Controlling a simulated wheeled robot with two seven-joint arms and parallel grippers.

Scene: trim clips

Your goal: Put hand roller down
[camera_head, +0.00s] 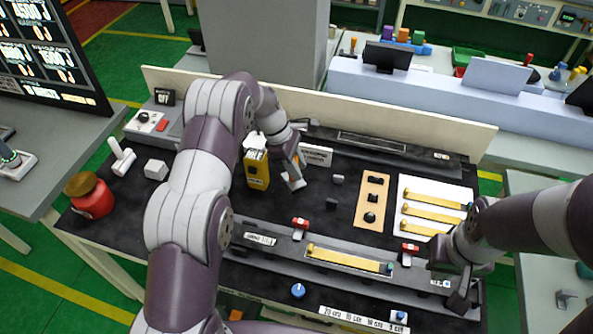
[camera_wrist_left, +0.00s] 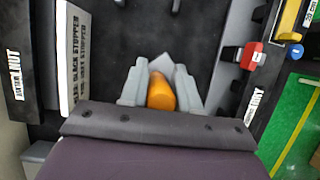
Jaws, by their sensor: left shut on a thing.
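My left gripper (camera_head: 292,178) is low over the black bench mat, just right of the yellow box. In the left wrist view its two light grey fingers (camera_wrist_left: 160,92) are shut on the orange handle of the hand roller (camera_wrist_left: 161,94). A pale grey piece shows just beyond the handle; I cannot tell if it belongs to the roller. In the head view the roller is mostly hidden by the gripper, and I cannot tell if it touches the mat. My right gripper (camera_head: 448,284) is at the right end of the long grey fixture, its fingers apart and empty.
A yellow box (camera_head: 257,170) stands left of the left gripper. A tan board (camera_head: 372,200) and white tray with yellow strips (camera_head: 405,225) lie to the right. The grey fixture (camera_head: 280,240) with red clamps (camera_head: 300,223) runs along the front. A red jar (camera_head: 92,196) is at left.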

